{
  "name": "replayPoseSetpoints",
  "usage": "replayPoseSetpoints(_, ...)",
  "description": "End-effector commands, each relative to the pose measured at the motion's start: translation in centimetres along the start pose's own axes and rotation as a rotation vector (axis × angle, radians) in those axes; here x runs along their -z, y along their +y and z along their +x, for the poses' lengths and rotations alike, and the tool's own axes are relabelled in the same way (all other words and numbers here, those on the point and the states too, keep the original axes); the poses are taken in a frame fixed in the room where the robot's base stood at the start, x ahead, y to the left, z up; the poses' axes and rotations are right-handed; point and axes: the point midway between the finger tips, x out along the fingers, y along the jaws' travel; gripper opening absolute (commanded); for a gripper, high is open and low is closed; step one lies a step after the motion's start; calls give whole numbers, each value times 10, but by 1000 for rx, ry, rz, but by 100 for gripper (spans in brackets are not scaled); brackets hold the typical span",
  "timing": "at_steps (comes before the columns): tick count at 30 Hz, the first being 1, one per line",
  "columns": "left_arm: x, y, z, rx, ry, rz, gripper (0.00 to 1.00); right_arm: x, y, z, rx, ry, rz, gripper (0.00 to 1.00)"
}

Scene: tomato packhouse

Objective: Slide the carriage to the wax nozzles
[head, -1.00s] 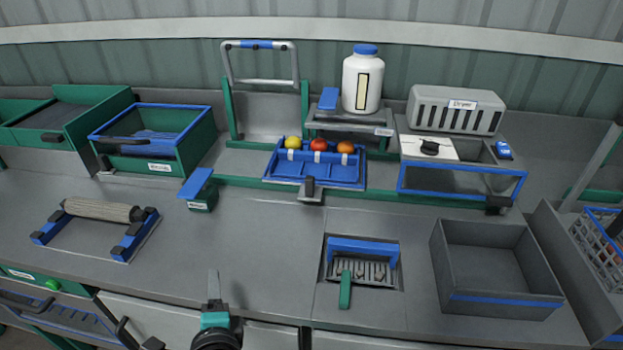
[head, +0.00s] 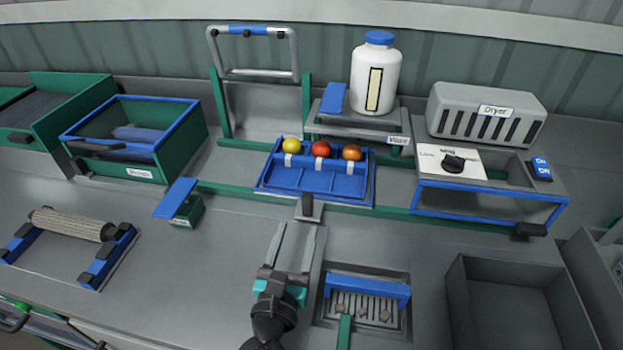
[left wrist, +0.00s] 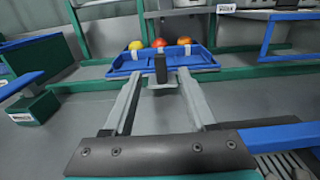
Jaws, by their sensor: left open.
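The carriage (head: 322,184) is a blue tray with a yellow, a red and an orange tomato in a row along its back. The wax station has a shelf (head: 370,132) labelled Wax with a white, blue-capped bottle (head: 376,78); the nozzles cannot be made out. My left gripper (head: 296,229) is open and empty, just in front of the handle. In the left wrist view the handle (left wrist: 160,69) appears between the fingertips (left wrist: 160,77). My right gripper is not in view.
Right of the wax station is the dryer (head: 485,114) with a blue-framed bay below. A blue-handled brush grate (head: 366,288) is set in the bench right of my gripper. A green box with a blue flap (head: 183,205) stands to the left. A grey bin (head: 510,270) is at right.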

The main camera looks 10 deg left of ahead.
Motion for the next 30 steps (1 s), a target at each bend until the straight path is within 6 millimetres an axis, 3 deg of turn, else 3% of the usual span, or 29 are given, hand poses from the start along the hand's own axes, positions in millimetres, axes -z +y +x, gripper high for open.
replayPoseSetpoints(4,-3,0,26,-2,-4,-1,57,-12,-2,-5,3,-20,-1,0)
replayPoseSetpoints(18,-1,0,103,-3,-2,-4,57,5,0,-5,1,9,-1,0)
replayPoseSetpoints(24,-1,1,126,-3,-2,-3,57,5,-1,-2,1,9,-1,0)
replayPoseSetpoints(30,-1,0,136,-2,-1,-4,57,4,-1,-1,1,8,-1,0)
